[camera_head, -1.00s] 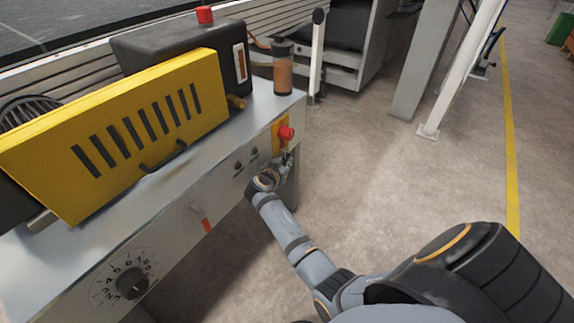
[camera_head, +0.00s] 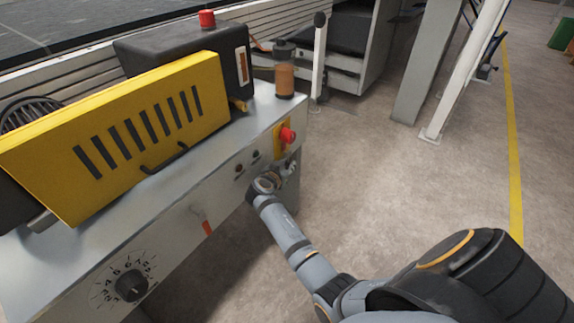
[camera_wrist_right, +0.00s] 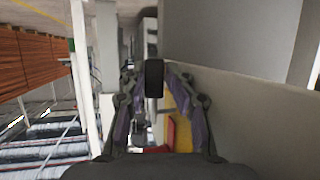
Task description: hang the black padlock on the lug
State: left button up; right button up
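In the right wrist view a small black block, which looks like the black padlock (camera_wrist_right: 154,78), sits between the fingertips of my right gripper (camera_wrist_right: 153,82). The fingers converge on both its sides and appear closed on it; its shackle cannot be made out. In the head view my right gripper (camera_head: 288,170) is small, at the machine's right front corner, below the red button (camera_head: 288,136) on its yellow plate. The padlock is too small to tell there. I cannot pick out the lug in either view. My left gripper is not in view.
The machine has a yellow slotted guard (camera_head: 120,135), a numbered dial (camera_head: 131,287) and a red-tipped lever (camera_head: 207,227) on its front. An amber cylinder (camera_head: 285,80) stands at its back corner. Floor (camera_head: 390,190) to the right is clear.

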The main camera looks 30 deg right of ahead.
jog(key=shift+w+a+f, duration=0.1)
jog(key=shift+w+a, duration=0.05)
jog(key=shift+a, duration=0.1)
